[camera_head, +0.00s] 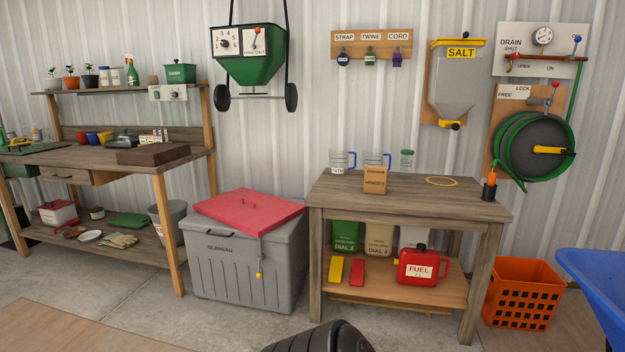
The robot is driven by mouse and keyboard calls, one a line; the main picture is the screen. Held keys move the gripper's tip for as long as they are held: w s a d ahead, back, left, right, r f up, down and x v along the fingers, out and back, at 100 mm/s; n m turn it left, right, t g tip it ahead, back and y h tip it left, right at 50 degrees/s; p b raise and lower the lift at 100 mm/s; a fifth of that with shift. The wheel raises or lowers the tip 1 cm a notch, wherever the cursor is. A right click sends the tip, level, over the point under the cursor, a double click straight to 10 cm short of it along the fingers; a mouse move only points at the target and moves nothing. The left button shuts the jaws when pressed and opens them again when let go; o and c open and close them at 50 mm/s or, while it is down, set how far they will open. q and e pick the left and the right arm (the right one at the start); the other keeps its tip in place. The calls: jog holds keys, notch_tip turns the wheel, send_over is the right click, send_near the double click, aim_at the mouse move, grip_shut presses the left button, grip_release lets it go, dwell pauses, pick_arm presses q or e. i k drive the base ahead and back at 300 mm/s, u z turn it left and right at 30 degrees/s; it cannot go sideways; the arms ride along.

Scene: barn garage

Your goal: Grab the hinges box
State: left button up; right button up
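A small tan-orange box (375,180) stands upright at the front left of the wooden workbench (430,198). Its lettering is small and partly blurred, but the lower line looks like "HINGES". A clear measuring jug with a blue handle (386,160) stands just behind it, partly hidden by the box. Neither of my grippers is in view, and nothing is touching the box.
Another jug (342,161), a green-lidded jar (406,160) and a yellow ring (442,182) are on the workbench. A grey bin with a red lid (250,207) stands left. An orange crate (523,292) and blue wheelbarrow tub (598,283) stand right.

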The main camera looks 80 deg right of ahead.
aim_at(375, 176)
jog(key=z, duration=3.15)
